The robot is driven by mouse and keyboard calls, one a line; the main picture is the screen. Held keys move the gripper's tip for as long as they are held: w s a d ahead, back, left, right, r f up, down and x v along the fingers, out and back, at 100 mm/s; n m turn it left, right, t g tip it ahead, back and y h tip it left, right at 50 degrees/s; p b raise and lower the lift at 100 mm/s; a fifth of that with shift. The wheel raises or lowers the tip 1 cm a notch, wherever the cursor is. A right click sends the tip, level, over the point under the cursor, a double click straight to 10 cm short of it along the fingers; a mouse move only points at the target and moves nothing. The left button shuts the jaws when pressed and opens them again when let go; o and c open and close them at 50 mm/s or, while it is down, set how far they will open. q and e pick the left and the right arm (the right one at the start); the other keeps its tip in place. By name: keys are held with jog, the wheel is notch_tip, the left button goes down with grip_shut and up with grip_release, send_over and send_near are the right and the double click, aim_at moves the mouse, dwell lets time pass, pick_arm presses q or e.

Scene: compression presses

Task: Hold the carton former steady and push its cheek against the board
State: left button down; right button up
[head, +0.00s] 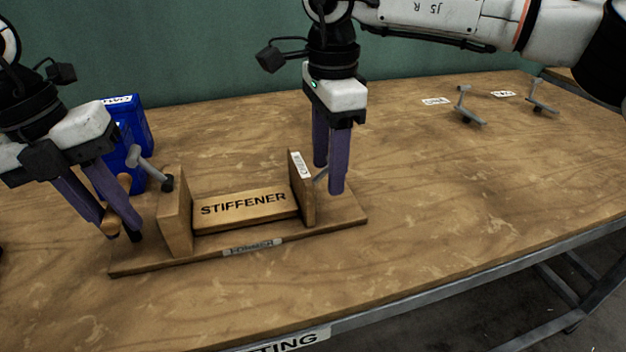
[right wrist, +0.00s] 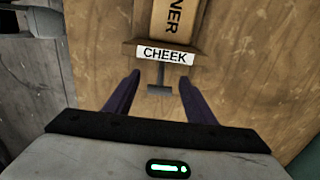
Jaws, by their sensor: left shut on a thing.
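The carton former is a wooden base (head: 340,221) with a fixed upright board (head: 175,215) at its left end. A block marked STIFFENER (head: 245,208) lies between that board and the upright cheek (head: 307,200) at the right. In the right wrist view the cheek (right wrist: 165,54) has a grey T-shaped handle (right wrist: 160,90) on its outer side. My left gripper (head: 122,232) is shut on a wooden grip (head: 115,212) at the former's left end. My right gripper (head: 328,180) is open, its fingers either side of the cheek's handle. I cannot tell whether cheek and stiffener touch.
A blue bin (head: 128,140) stands behind my left gripper. A grey handle with a dark end (head: 150,168) is beside the fixed board. Two grey metal pieces (head: 467,108) (head: 541,100) lie near labels at the back right. The wooden table is clear at the right.

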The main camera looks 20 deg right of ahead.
jog(key=shift+d, duration=0.1)
pick_arm(q)
jog(key=c, duration=1.5)
grip_release()
jog(key=shift+c, duration=0.2)
pick_arm(e)
notch_tip(320, 180, up, 12)
